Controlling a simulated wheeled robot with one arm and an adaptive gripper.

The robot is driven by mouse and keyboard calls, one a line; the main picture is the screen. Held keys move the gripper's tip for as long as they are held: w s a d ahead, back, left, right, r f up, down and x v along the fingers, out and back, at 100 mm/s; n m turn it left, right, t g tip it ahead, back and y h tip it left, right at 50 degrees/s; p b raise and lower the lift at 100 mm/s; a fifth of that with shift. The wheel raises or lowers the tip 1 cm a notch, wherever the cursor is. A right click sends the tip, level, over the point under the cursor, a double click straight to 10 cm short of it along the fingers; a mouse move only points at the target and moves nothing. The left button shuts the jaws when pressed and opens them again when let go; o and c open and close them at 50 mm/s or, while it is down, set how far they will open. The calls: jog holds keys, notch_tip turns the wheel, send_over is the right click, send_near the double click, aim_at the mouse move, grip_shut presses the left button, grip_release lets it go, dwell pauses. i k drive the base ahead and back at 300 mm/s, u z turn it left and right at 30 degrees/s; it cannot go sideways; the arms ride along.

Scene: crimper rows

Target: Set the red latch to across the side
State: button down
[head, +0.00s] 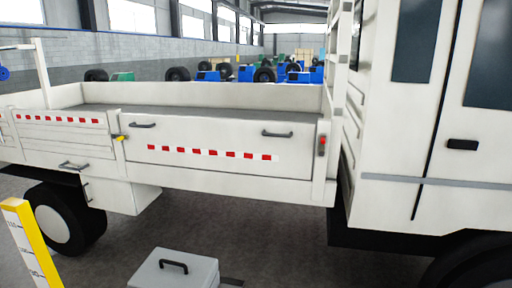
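The red latch (322,145) is on the white post at the right end of the truck bed's drop side (215,172). It looks upright, in line with the post, and is small in the head view. A yellow latch (120,138) is on the post at the left end of the same side and points roughly sideways. The drop side stands closed, with two dark handles near its top edge and a row of red marks. My gripper is not in view.
A grey case (175,272) with a black handle is on the floor in front of the truck. A yellow and white marked post (30,245) stands at the lower left. The white cab (400,130) is on the right.

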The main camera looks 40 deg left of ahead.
aim_at(322, 138)
jog(key=u, duration=1.7)
jog(key=i, duration=0.35)
